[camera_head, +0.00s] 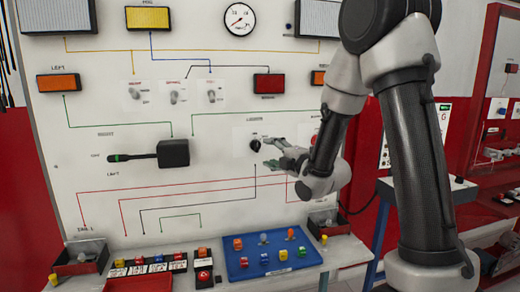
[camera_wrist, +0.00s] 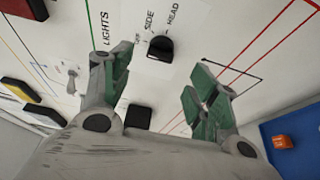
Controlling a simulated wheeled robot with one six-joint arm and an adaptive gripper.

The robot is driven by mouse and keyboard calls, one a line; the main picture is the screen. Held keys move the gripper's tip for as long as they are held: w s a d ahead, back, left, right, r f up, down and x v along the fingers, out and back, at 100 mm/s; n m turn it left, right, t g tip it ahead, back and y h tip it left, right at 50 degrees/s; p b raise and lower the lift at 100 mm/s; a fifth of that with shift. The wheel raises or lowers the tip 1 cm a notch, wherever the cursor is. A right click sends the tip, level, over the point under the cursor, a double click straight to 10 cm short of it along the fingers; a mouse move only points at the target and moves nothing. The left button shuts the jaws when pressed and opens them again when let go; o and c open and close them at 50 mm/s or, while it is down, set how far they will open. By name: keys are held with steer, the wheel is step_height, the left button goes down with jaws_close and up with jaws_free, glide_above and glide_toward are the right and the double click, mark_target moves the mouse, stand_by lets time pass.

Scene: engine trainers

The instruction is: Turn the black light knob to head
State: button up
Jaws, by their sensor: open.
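The black light knob (camera_head: 256,145) sits on the white panel in the head view, on a small plate under the word LIGHTS. In the wrist view the knob (camera_wrist: 160,48) is close, with the labels SIDE and HEAD printed beside it; a third label is partly hidden by a finger. Which label the knob points to is hard to tell. My gripper (camera_head: 276,154) is just right of the knob in the head view. In the wrist view my gripper (camera_wrist: 160,85) is open, its green-padded fingers apart, with the knob beyond and between them. Nothing is held.
A black lever switch (camera_head: 172,153) stands out from the panel left of the knob. Toggle switches (camera_head: 174,97) sit above it. A blue tray (camera_head: 247,275) with several coloured pieces and red bins (camera_head: 80,267) stand on the shelf below. The panel around the knob is mostly flat.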

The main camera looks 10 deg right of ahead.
mark_target(258, 148)
steer(key=x, duration=0.7)
steer(key=shift+w, duration=0.15)
steer(key=c, duration=1)
